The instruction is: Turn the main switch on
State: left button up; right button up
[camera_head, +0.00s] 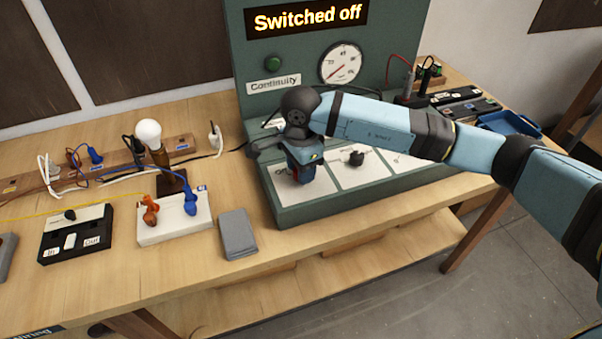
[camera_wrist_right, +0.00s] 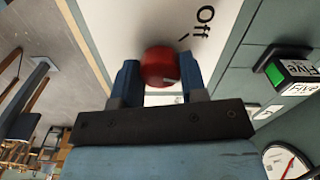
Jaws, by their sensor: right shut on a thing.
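My right gripper (camera_head: 301,177) is at the left section of the sloped front of the grey-green panel (camera_head: 345,207). In the right wrist view its two fingers stand on either side of a round red knob (camera_wrist_right: 160,66), the main switch, and are shut on it. An "Off" label (camera_wrist_right: 204,18) is printed beside the knob on the white plate. The display (camera_head: 307,18) at the top of the panel reads "Switched off". In the head view the gripper and wrist hide most of the knob. My left gripper is not in view.
A dial (camera_head: 341,64), a green lamp (camera_head: 273,64) and a "Continuity" label are on the upright panel. A black knob (camera_head: 353,157) sits right of my gripper. A grey block (camera_head: 237,233), a white connector block (camera_head: 173,222) and a bulb (camera_head: 148,133) stand left. A blue tray (camera_head: 510,124) is at right.

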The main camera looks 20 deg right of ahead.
jog(key=shift+f+m+b, duration=0.1)
jog(key=shift+m+b, duration=0.35)
jog(key=shift+m, duration=0.45)
jog(key=shift+m+b, duration=0.5)
jog(key=shift+m, duration=0.6)
jog(key=shift+m+b, duration=0.3)
jog(key=shift+m, duration=0.5)
jog(key=o, duration=0.9)
jog(key=shift+r, duration=0.2)
